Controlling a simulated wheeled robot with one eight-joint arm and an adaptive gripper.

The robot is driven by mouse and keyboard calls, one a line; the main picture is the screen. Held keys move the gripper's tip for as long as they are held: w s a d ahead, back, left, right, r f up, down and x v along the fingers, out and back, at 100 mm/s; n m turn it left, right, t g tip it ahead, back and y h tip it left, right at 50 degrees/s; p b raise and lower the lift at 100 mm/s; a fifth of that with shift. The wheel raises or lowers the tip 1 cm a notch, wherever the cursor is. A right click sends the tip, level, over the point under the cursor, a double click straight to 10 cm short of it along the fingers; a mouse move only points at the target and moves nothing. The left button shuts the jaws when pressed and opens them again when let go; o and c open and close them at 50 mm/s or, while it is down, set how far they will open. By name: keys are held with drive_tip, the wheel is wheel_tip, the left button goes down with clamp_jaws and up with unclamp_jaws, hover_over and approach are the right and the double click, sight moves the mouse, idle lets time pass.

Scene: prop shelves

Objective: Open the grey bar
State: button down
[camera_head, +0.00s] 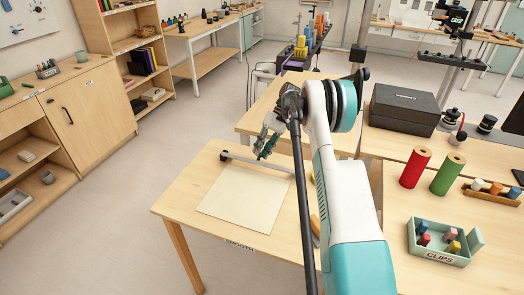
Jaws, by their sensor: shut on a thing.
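The grey bar (241,159) is a thin rod along the back edge of a pale sheet (245,197) on the wooden table (180,205). A small dark knob marks its left end. Its right end runs behind my arm. My gripper (263,153) points down at the middle of the bar, with its fingers closed on it. The fingertips are small here, so the exact contact is hard to see. My arm hides the table's right part.
On the right table are a red roll (415,167), a green roll (447,174), a clips box (440,246) and a black case (403,108). A cabinet (87,113) stands at left. The floor between is clear.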

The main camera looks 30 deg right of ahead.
drive_tip(key=c, duration=1.4)
unclamp_jaws()
wheel_tip(320, 180, up, 10)
